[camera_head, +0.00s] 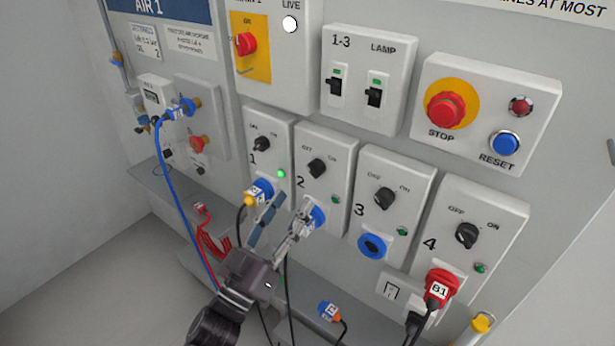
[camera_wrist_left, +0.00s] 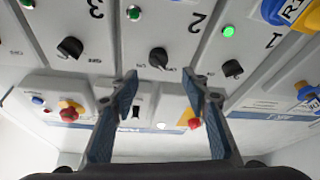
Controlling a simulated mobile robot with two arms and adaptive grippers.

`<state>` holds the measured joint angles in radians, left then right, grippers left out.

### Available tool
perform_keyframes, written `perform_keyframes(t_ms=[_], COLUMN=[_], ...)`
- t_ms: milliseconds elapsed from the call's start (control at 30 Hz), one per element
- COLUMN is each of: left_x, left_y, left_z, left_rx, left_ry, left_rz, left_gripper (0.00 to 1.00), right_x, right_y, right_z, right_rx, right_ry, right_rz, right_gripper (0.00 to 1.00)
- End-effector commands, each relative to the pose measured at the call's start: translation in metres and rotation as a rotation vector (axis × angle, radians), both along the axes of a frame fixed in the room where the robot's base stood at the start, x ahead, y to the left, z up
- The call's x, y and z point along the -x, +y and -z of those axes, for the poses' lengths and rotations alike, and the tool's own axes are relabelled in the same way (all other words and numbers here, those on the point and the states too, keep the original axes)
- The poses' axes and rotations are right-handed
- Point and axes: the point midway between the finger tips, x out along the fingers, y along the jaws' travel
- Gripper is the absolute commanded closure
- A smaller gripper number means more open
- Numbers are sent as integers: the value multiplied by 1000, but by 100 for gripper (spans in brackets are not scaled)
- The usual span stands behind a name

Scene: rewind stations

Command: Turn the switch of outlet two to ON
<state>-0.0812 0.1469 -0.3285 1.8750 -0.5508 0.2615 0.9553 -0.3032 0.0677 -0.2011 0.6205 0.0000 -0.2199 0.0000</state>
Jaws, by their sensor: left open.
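The outlet two panel (camera_head: 327,140) has a black rotary switch (camera_head: 317,167) between OFF and ON marks. Its small green lamp (camera_head: 336,199) looks dark. I cannot clearly tell where the switch points. A blue plug (camera_head: 318,216) sits in the outlet below, partly behind my gripper. My left gripper (camera_head: 294,202) is open and empty, in front of the lower parts of panels one and two. In the left wrist view, which is upside down, the outlet two switch (camera_wrist_left: 158,60) shows between and beyond the open fingertips (camera_wrist_left: 160,82), apart from them. My right gripper is not in view.
Outlet one's switch (camera_head: 261,144) and lit green lamp (camera_head: 281,174) are to the left. Outlet three's switch (camera_head: 384,198) is to the right. Outlet four holds a red plug (camera_head: 440,288). The STOP button (camera_head: 445,109) is above. Cables hang below.

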Motion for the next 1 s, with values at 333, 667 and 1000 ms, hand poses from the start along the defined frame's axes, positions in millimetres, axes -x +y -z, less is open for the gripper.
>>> perform_keyframes(t_ms=[333, 667, 1000], left_x=[-39, -61, -61], left_y=[-24, -37, -37], left_z=[-22, -29, -29], left_rx=[3, 0, 0], left_ry=[-4, -2, -2], left_rz=[2, 2, 2], left_gripper=[57, 57, 70], right_x=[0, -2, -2], right_y=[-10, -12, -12], right_z=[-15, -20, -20], right_rx=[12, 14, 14], right_ry=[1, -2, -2], right_rz=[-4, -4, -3], right_gripper=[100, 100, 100])
